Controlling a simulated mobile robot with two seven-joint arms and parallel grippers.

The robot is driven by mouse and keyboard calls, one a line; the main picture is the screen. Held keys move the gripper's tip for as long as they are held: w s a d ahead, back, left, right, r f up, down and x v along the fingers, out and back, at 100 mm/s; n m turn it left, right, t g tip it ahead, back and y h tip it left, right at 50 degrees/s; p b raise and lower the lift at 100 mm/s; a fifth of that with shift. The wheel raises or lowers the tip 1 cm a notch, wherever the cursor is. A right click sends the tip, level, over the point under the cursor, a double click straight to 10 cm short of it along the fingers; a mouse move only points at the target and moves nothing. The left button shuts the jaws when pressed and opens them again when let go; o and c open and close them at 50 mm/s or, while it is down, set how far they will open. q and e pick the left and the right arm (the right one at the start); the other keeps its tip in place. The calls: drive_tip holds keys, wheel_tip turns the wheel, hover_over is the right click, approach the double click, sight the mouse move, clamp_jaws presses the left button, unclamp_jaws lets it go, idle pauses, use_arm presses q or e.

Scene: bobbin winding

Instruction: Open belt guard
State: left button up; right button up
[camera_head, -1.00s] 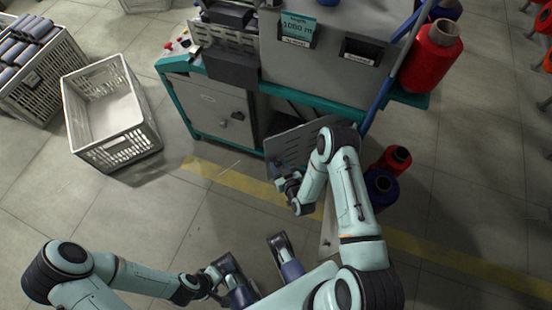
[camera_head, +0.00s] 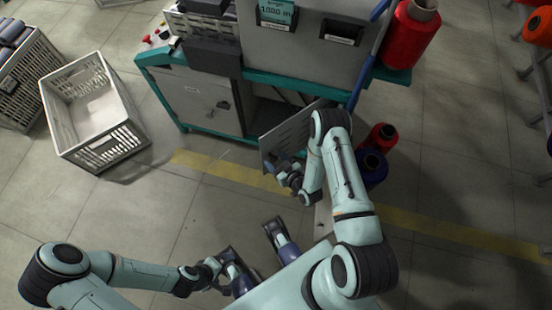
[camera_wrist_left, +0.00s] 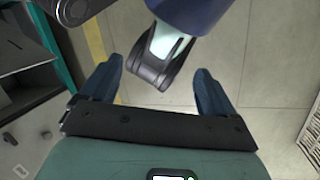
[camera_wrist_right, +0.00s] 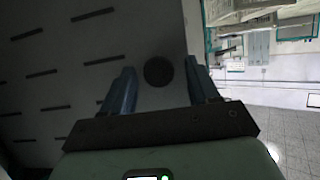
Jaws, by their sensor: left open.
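The belt guard (camera_head: 290,130) is a grey slotted panel. It stands swung out from the front of the winding machine, with a dark open bay (camera_head: 265,112) behind it. In the right wrist view, the slotted panel (camera_wrist_right: 60,60) fills the left side and carries a round dark knob (camera_wrist_right: 158,70). My right gripper (camera_head: 281,170) is at the panel's near face. Its fingers (camera_wrist_right: 160,72) are apart, on either side of the knob, with visible gaps. My left gripper (camera_head: 216,268) is low, away from the machine. Its fingers (camera_wrist_left: 158,70) are apart and empty.
A grey cabinet door (camera_head: 205,100) is left of the bay. Red (camera_head: 380,137) and blue (camera_head: 371,165) spools stand on the floor right of the guard. A white crate (camera_head: 130,135) sits at left. The floor in front, crossed by a yellow line (camera_head: 225,170), is clear.

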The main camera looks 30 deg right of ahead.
drive_tip(key=shift+r, duration=0.15)
use_arm(q)
drive_tip(key=r+p, duration=0.1)
drive_tip(key=s+r+p, duration=0.1)
drive_tip(key=r+p, duration=0.1)
drive_tip(key=p, duration=0.1)
drive_tip(key=shift+s+r+g, duration=0.15)
drive_tip(key=shift+s+g, duration=0.1)
drive_tip(key=shift+g, duration=0.05)
use_arm(e)
wheel_tip(320, 180, up, 20)
